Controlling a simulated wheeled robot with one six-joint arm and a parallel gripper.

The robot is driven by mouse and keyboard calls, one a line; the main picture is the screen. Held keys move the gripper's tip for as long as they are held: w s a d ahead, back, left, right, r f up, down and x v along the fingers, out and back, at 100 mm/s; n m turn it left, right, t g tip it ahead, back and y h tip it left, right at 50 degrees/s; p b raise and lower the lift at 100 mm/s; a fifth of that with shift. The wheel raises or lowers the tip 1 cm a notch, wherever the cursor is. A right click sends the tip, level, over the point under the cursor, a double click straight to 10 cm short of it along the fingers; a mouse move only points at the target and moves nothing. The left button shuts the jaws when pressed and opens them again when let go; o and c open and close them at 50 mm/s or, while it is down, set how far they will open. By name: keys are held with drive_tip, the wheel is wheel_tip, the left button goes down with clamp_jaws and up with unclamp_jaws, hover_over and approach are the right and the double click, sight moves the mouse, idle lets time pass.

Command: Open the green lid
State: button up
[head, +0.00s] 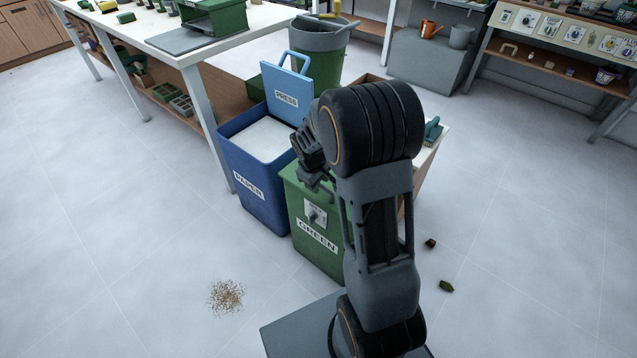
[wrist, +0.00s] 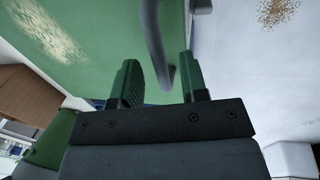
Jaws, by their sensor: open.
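The green bin (head: 302,235) stands on the floor with a "GREEN" label and a white plate with a grey knob (head: 315,214) on its front. Its top is largely hidden behind my arm, and the lid looks down. My gripper (head: 312,178) is low over the bin's top. In the wrist view a broad green surface (wrist: 100,35), which looks like the lid, fills the upper left. A grey bar handle (wrist: 156,40) runs down to between the fingers of my open gripper (wrist: 161,80). I cannot tell whether the fingers touch it.
The blue paper bin (head: 262,190) stands beside it on the left, its "PRESS" lid (head: 288,92) raised. A grey-green barrel (head: 325,60) is behind. A crumb pile (head: 226,296) and dark scraps (head: 446,286) lie on the floor. A white table (head: 240,35) is at the back left.

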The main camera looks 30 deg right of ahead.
drive_tip(key=shift+c, duration=0.3)
clamp_jaws()
idle(0.4)
